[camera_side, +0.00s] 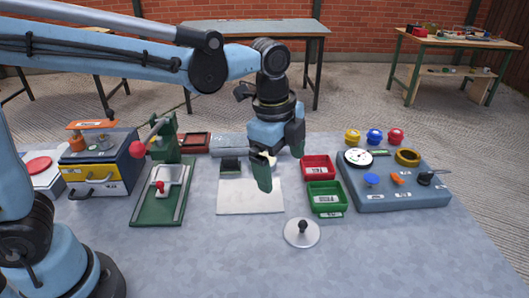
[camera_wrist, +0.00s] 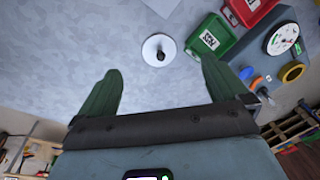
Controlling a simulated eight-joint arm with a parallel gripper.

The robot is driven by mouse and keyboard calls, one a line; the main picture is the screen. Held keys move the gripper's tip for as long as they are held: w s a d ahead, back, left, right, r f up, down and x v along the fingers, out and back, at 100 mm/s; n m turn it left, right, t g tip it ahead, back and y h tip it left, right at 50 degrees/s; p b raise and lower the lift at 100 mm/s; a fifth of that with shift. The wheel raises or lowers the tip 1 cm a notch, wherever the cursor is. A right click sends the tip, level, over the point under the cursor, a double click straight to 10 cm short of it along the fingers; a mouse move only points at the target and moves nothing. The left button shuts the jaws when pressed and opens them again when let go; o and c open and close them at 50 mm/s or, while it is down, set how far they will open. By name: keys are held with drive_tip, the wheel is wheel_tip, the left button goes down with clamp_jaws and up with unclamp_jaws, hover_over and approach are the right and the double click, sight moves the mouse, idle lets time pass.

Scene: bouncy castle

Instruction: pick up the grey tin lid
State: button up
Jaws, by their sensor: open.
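The grey tin lid (camera_side: 301,234) is a round disc with a dark knob on top. It lies flat on the table near the front, in front of the green bin. In the wrist view the lid (camera_wrist: 159,49) lies beyond the fingertips, between their lines and a little towards the right finger. My gripper (camera_side: 278,165) hangs above the white plate, behind and to the left of the lid in the side view. Its green fingers are apart and empty, and they also show in the wrist view (camera_wrist: 161,78). Nothing hides the lid.
A green bin (camera_side: 326,199) and a red bin (camera_side: 318,168) stand right of the gripper. A blue-grey panel (camera_side: 405,199) with knobs is further right. A green press (camera_side: 160,205) and a drawer unit (camera_side: 98,165) stand left. The table front around the lid is clear.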

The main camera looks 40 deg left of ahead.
sight(303, 221)
drive_tip(key=d+f+m, duration=0.1)
drive_tip(key=f, duration=0.2)
drive_tip(key=w+d+f+m+g, duration=0.1)
drive_tip(key=d+f+m, duration=0.1)
drive_tip(key=f, duration=0.1)
drive_tip(key=d+f+m, duration=0.2)
drive_tip(key=f, duration=0.1)
drive_tip(key=shift+w+d+f+y, duration=0.15)
drive_tip(key=shift+d+y, duration=0.1)
drive_tip(key=shift+y, duration=0.05)
drive_tip(key=shift+w+a+f, duration=0.1)
drive_tip(key=shift+f, duration=1.25)
drive_tip(key=shift+w+a+f, duration=0.1)
drive_tip(key=shift+f, duration=1.25)
drive_tip(key=c, duration=0.8)
drive_tip(key=shift+c, duration=0.2)
